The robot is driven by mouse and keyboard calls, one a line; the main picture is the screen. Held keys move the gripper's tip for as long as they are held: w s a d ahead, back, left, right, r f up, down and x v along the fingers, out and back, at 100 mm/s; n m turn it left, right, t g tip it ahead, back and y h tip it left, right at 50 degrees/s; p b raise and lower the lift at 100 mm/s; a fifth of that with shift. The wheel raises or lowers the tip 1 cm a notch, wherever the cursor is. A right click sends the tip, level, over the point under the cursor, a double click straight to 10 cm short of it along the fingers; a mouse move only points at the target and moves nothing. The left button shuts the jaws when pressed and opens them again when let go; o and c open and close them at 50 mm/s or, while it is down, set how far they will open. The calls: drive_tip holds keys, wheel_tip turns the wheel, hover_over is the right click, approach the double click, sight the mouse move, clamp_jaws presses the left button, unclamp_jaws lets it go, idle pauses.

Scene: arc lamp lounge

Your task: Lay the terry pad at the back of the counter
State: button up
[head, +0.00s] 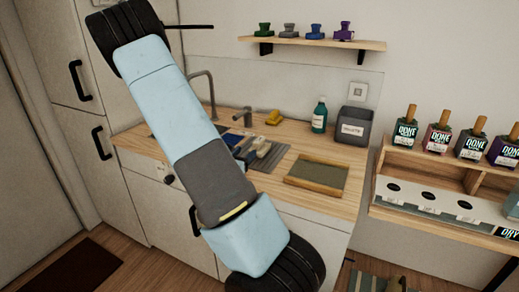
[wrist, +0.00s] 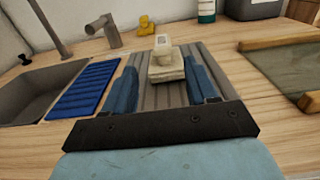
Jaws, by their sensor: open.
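A pale beige pad (wrist: 167,74), seemingly the terry pad, lies on a grey ribbed mat (wrist: 212,62) on the wooden counter (wrist: 275,125). A small whitish block (wrist: 163,50) sits on top of it. My gripper (wrist: 158,70) is open, its two blue fingers low over the ribbed mat. In the wrist view the pad shows between and just beyond the fingertips; I cannot tell whether they touch it. In the head view my arm partly hides the fingers and this area.
A blue ribbed mat (wrist: 85,90) and the sink (wrist: 40,88) with taps are at left. A yellow object (head: 273,117), green bottle (head: 319,116) and grey bin (head: 353,126) stand toward the wall. A wood-edged tray (head: 318,173) lies at right. Bare counter shows behind the ribbed mat.

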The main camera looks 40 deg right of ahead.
sight(259, 139)
drive_tip(key=x, duration=0.7)
drive_tip(key=shift+w+d, duration=0.1)
drive_tip(key=shift+d, duration=0.25)
drive_tip(key=x, duration=0.2)
drive_tip(key=f+x, duration=0.1)
drive_tip(key=x, duration=0.1)
drive_tip(key=shift+d, duration=0.1)
drive_tip(key=shift+w+d, duration=0.1)
drive_tip(key=shift+d, duration=0.4)
clamp_jaws()
drive_tip(key=shift+r, duration=0.2)
